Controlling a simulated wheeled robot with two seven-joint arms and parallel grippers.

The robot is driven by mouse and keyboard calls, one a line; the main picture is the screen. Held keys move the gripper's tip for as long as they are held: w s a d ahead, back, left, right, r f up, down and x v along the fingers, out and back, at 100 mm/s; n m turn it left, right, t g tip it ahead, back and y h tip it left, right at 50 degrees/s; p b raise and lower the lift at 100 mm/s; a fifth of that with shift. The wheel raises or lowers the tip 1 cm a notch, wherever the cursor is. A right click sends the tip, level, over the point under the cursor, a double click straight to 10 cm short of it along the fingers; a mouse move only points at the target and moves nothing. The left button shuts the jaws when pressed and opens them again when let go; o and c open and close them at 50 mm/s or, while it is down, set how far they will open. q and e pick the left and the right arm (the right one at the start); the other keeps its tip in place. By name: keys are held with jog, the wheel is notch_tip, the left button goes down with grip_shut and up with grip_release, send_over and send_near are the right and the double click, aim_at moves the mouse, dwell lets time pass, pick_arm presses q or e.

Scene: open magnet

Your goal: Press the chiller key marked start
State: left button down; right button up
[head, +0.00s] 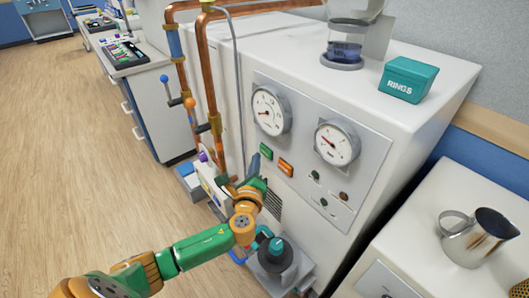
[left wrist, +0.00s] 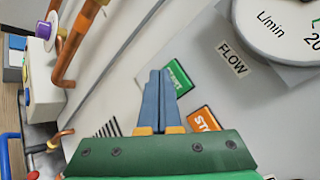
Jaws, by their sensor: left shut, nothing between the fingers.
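The white chiller cabinet (head: 327,104) has a grey front panel with a green key (head: 266,151) and an orange key (head: 286,168) below two gauges. In the left wrist view the green key (left wrist: 181,78) has white lettering partly hidden by my fingers, and the orange key (left wrist: 203,118) reads "STO", the rest cut off from sight. My left gripper (head: 254,163) is shut and empty, its blue fingers pointing at the panel. In the left wrist view the fingertips (left wrist: 160,73) overlap the green key's left edge. I cannot tell whether they touch it. My right gripper is out of view.
Copper pipes (head: 207,75) with valve levers run up left of the panel. A teal "RINGS" box (head: 408,80) and a glass vessel (head: 345,45) stand on top. A metal jug (head: 480,238) is at right. Open floor lies left.

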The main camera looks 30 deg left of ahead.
pick_arm(q)
jog(key=shift+w, duration=0.1)
dwell(0.7)
jog(key=shift+w+d, duration=0.15)
jog(key=shift+w, duration=0.15)
jog(key=shift+w+d, duration=0.15)
jog(key=shift+w, duration=0.25)
dwell(0.6)
dwell(0.3)
jog(key=shift+s+a, duration=0.3)
jog(key=shift+s, duration=0.5)
jog(key=s, duration=0.1)
jog(key=s+a+p, duration=0.1)
jog(key=s, duration=0.1)
jog(key=s+a+p, duration=0.1)
jog(key=shift+s, duration=0.3)
